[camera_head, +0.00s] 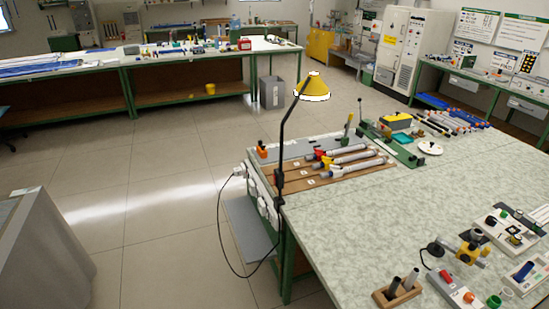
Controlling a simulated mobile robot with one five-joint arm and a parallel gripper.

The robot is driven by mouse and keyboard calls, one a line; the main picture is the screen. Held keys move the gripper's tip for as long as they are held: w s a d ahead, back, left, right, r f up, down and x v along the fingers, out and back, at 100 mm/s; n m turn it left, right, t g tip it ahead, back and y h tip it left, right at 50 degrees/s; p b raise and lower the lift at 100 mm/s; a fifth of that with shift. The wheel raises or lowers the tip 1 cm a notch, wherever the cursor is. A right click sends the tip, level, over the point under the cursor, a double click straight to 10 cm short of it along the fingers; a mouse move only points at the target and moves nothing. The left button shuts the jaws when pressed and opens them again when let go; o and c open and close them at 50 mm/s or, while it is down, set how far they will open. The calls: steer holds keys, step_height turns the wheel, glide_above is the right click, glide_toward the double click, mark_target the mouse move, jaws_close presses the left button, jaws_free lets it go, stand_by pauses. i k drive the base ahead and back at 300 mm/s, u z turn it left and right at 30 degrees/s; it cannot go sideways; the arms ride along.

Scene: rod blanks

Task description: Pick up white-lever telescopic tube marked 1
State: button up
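Several grey telescopic tubes lie side by side on a brown wooden board at the near table's far left corner. The back tube (349,148), the middle tube (352,158) and the front tube (360,168) have coloured fittings at their left ends. Red and yellow show on the back and middle ones, and blue on the front one. Small white labels lie on the board (292,181) left of the tubes. They are too small to read, and I cannot tell which tube has a white lever. My gripper is not in view.
A black lamp with a yellow shade (312,86) rises at the table's left edge, near the tubes. A green vise-like fixture (392,146) stands right of them. The table's middle (400,210) is clear. A wooden holder (397,295) stands at the front. Open floor (160,200) lies left.

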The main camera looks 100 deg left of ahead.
mark_target(337, 173)
steer(key=u, duration=5.25)
steer(key=i, duration=0.15)
steer(key=z, duration=2.3)
steer(key=k, duration=0.2)
steer(key=u, duration=0.3)
steer(key=i, duration=1.7)
steer(key=u, duration=0.25)
